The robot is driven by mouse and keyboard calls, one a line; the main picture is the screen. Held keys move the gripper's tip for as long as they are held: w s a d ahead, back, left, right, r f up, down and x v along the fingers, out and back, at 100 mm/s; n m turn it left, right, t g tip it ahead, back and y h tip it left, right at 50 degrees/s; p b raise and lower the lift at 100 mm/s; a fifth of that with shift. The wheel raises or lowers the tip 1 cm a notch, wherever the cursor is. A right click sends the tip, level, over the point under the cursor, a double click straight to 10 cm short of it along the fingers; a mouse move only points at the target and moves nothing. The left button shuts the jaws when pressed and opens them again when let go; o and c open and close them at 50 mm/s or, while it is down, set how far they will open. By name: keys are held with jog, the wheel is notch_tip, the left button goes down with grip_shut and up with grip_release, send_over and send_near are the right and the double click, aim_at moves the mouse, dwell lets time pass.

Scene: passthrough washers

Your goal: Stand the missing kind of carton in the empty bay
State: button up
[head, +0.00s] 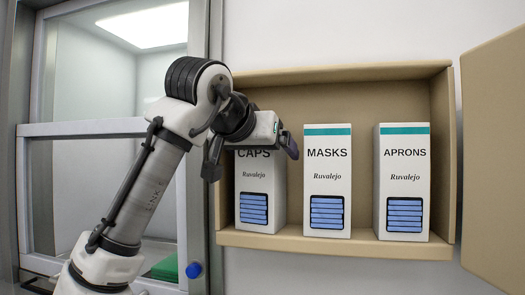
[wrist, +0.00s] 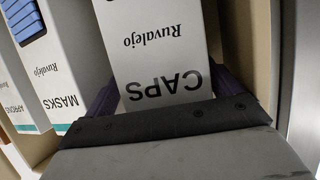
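A white carton marked CAPS (head: 259,195) stands upright at the left end of the open tan cabinet (head: 345,245). Beside it, apart, stand upright cartons marked MASKS (head: 327,185) and APRONS (head: 404,180), both with teal top bands. My gripper (head: 250,160) is at the upper part of the CAPS carton and hides its top in the head view. In the wrist view my gripper (wrist: 168,95) has its dark fingers spread, one on each side of the CAPS carton (wrist: 160,50). The fingers look wider apart than the carton; whether either touches it is unclear.
The cabinet's tan door (head: 495,160) hangs open at the right. A glazed hatch (head: 95,130) with a white frame is at the left, behind my arm. Something green (head: 165,268) lies low inside it, near a blue knob (head: 194,270).

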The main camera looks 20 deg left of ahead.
jog(key=shift+a, duration=0.3)
jog(key=b+v, duration=0.3)
jog(key=v, duration=1)
jog(key=shift+s+d, duration=0.15)
jog(key=shift+s, duration=0.2)
